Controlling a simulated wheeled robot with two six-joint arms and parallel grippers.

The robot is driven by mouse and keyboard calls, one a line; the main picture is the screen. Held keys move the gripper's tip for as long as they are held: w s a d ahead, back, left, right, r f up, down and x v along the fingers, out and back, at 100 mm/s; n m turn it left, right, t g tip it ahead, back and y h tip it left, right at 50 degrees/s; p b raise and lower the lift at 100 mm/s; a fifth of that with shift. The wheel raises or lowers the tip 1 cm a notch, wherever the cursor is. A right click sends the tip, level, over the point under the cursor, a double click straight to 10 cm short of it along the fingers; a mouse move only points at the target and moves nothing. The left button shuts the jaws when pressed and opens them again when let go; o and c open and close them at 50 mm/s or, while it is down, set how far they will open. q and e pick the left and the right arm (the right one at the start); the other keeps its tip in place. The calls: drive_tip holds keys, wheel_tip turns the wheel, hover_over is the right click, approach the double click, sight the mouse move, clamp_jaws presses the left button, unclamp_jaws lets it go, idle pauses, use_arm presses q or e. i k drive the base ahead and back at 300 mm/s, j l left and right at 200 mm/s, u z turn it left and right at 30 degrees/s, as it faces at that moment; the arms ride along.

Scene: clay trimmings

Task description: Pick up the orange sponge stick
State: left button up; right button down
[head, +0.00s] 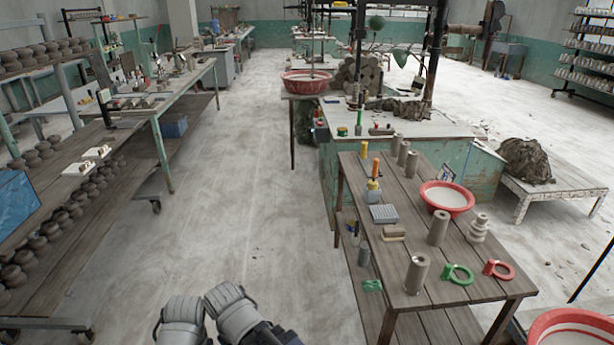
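A thin stick with an orange upper part (375,168) stands upright near the left edge of the wooden table, at or in a small yellow and grey holder; it looks like the orange sponge stick. A second upright, yellow-orange item (364,149) stands just behind it. My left gripper (182,315) and my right gripper (230,302) are side by side, low in the head view over the floor, well to the left of the table and apart from both items. Their fingertips are not clear enough to show whether they are open.
Shelves with clay pots stand left. The floor (255,200) between is clear.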

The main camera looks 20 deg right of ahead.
sight(374, 184)
drive_tip(key=i+j+u, duration=0.1)
drive_tip(key=i, duration=0.4)
drive_tip(key=i+j+u, duration=0.1)
drive_tip(key=i, duration=0.35)
drive_tip(key=i+z, duration=0.7)
drive_tip(key=z, duration=0.15)
drive_tip(key=i+j+z, duration=0.2)
drive_tip(key=i+z, duration=0.2)
drive_tip(key=i+l+z, duration=0.15)
drive_tip(key=z, duration=0.3)
drive_tip(key=i+z, duration=0.6)
drive_tip(key=z, duration=0.25)
drive_tip(key=i+l+z, duration=0.2)
drive_tip(key=i+j, duration=0.1)
